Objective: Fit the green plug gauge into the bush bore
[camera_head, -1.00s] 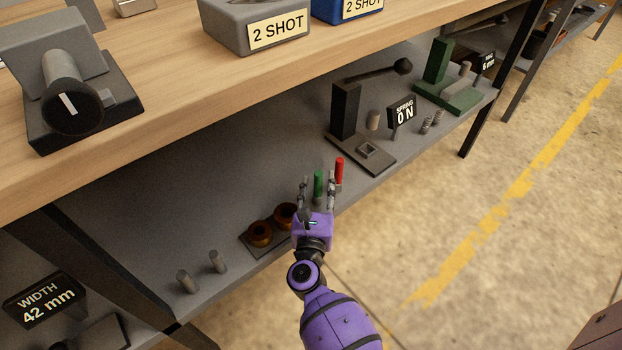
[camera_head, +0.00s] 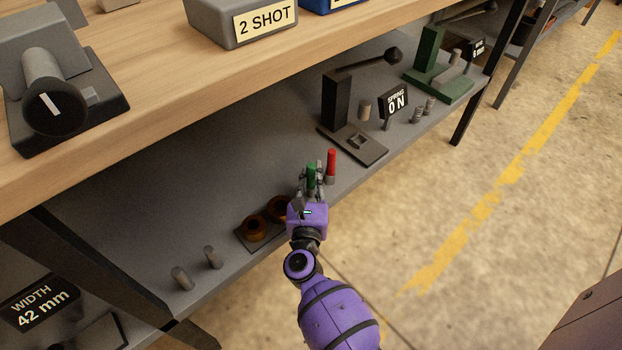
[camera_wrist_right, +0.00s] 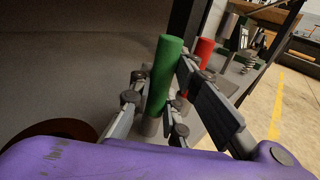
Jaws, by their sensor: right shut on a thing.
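The green plug gauge (camera_head: 311,174) stands upright on the lower shelf. It also shows in the right wrist view (camera_wrist_right: 163,75) as a green handle with a grey metal lower end. My right gripper (camera_head: 312,182) is shut on it, with one finger on each side. A red gauge (camera_head: 331,163) stands upright just to its right, apart from the gripper. Two copper-brown bushes (camera_head: 255,228) sit on a dark plate (camera_head: 245,240) to the left of my right gripper; the gripper partly hides the farther one. My left gripper is not in view.
A dark press-like fixture (camera_head: 352,141) and a "SPRING 0 N" display (camera_head: 394,102) stand farther along the shelf. Two small grey pins (camera_head: 212,257) stand at the near left. The wooden bench top (camera_head: 200,90) overhangs the shelf. The shelf behind the bushes is clear.

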